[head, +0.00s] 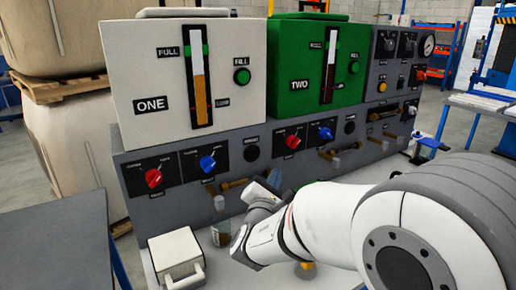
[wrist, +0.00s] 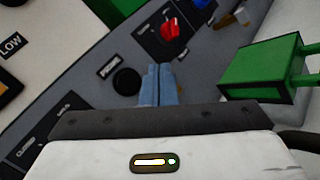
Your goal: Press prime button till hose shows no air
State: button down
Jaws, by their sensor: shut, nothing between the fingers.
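The panel has two round black buttons with small labels above them. In the head view one button (head: 251,148) is under the gap between the white and green tanks, and the other (head: 350,122) is farther right. In the wrist view the nearer button (wrist: 127,82) lies just left of my gripper (wrist: 157,72). The blue-grey fingers are shut together with nothing between them. Contact with the panel cannot be told. My gripper (head: 274,178) is small and partly hidden in the head view. An amber hose-like tube (head: 235,184) sits low on the panel; air in it cannot be made out.
White tank ONE (head: 150,75) and green tank TWO (head: 290,65) stand on the panel. Red knobs (head: 154,177) and blue knobs (head: 207,163) flank the buttons. A white jug (head: 177,258) stands below; a green container (wrist: 262,68) is right of my gripper.

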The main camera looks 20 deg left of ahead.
aim_at(253, 154)
jog(key=shift+w+r, duration=0.1)
jog(key=shift+w, duration=0.05)
jog(key=shift+w+a+p, duration=0.55)
jog(key=shift+w+a, duration=0.85)
jog(key=shift+a, duration=0.25)
jog(key=shift+w+a+p, duration=0.55)
jog(key=shift+w+a, duration=0.8)
jog(key=shift+a, duration=0.3)
jog(key=shift+w+a, duration=0.1)
jog(key=shift+a, duration=0.05)
jog(key=shift+w+a+b, duration=0.2)
jog(key=shift+b, duration=0.1)
